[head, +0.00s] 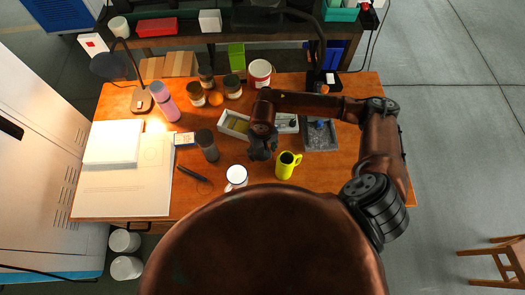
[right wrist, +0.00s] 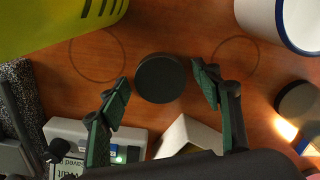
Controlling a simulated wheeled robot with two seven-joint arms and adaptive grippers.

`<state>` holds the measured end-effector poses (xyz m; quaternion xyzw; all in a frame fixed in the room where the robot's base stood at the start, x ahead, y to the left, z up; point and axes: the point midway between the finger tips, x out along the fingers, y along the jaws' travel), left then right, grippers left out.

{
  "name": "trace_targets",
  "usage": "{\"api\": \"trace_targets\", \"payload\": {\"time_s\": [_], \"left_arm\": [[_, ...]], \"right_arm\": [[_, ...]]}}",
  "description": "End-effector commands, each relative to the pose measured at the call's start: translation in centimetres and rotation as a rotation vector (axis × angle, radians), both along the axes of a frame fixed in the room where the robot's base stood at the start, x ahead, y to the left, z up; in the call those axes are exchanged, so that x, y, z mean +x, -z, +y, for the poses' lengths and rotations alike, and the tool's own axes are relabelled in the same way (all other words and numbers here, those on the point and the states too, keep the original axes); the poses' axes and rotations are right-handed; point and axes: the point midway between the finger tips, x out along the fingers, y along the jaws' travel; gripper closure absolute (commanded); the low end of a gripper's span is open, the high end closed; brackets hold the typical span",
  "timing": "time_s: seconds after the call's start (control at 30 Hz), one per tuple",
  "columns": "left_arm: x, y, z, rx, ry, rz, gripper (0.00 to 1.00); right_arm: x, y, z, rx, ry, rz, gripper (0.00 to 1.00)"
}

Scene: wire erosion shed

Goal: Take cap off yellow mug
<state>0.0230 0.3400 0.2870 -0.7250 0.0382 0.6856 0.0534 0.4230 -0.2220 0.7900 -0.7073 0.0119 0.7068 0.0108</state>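The yellow mug (head: 284,168) stands on the table just right of my right gripper (head: 262,153) in the head view. Part of its yellow side fills the top left of the right wrist view (right wrist: 55,22). A dark round cap (right wrist: 160,78) shows between the fingertips of my right gripper (right wrist: 163,85), apart from the yellow mug. The fingers are open, with a small gap on each side of the cap. It seems to lie on the table, and the gripper hides it in the head view. My left gripper is not in view.
A white mug (head: 236,176) stands left of the right gripper. A dark tumbler (head: 207,146) is farther left. A grey tray (head: 320,135) and a pale organiser tray (head: 234,125) lie behind. Jars and a pink bottle (head: 164,101) stand farther back. The table's right front is clear.

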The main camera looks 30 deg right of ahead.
Motion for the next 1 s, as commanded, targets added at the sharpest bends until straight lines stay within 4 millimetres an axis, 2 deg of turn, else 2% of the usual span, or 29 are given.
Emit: {"api": "trace_targets", "payload": {"time_s": [0.37, 0.47, 0.8, 1.0], "left_arm": [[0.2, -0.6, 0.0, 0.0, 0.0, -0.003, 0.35], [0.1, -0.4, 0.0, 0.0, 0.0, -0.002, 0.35], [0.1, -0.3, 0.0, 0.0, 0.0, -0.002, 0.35], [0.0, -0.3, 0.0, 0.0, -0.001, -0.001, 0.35]], "right_arm": [[0.0, -0.6, 0.0, 0.001, 0.001, -0.001, 0.4], [0.2, -2.0, 0.0, 0.0, 0.0, -0.004, 0.4], [0.1, -9.0, 0.0, -0.001, -0.001, -0.004, 0.4], [0.1, -11.6, 0.0, 0.0, 0.0, -0.003, 0.4]]}}
